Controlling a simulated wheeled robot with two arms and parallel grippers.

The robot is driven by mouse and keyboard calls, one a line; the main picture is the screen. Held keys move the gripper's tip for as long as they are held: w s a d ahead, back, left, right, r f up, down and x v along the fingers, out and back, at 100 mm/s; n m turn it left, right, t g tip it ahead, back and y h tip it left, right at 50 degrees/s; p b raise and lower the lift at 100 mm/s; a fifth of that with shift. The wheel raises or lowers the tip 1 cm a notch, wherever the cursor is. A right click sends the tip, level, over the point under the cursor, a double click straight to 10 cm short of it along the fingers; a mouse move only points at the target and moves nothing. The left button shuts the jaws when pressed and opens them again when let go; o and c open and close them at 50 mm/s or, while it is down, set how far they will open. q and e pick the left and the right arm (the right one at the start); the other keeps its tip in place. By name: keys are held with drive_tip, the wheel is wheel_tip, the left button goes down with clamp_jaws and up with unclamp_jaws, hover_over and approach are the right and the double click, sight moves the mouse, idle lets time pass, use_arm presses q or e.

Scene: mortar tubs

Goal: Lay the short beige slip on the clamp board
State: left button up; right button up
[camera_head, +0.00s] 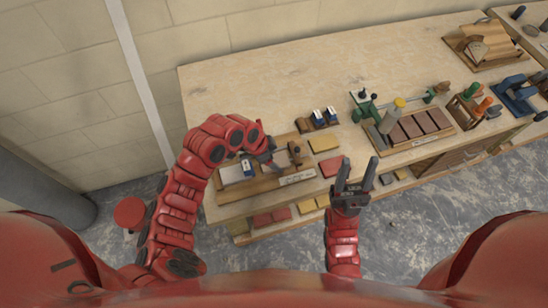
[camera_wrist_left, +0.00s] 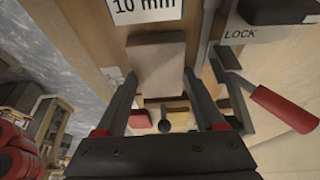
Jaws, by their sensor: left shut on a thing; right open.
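My left gripper (camera_head: 272,163) reaches over the wooden clamp board (camera_head: 225,194) near the front left of the bench. In the left wrist view its two fingers (camera_wrist_left: 160,88) are shut on the short beige slip (camera_wrist_left: 158,62), which lies flat between them. The clamp board in that view (camera_wrist_left: 102,45) bears a "10 mm" label, the word LOCK and a red-handled lever (camera_wrist_left: 284,108). I cannot tell whether the slip touches the board. In the head view my arm and gripper hide the slip. My right gripper (camera_head: 355,176) is open and empty, right of the board.
Yellow-tan slips (camera_head: 323,143) lie right of the board. A small wooden rack (camera_head: 316,121) stands behind. A tray of brown slips (camera_head: 420,124), bottles and green tools stand to the right. More coloured slips (camera_head: 272,217) show below the front edge. The bench's back left is clear.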

use_arm(q)
drive_tip(key=o, duration=1.3)
drive_tip(key=shift+r, duration=0.2)
drive_tip(key=shift+a+r, duration=0.1)
drive_tip(key=shift+r, duration=0.05)
drive_tip(key=shift+b+v, duration=0.7)
drive_tip(key=shift+v, duration=5)
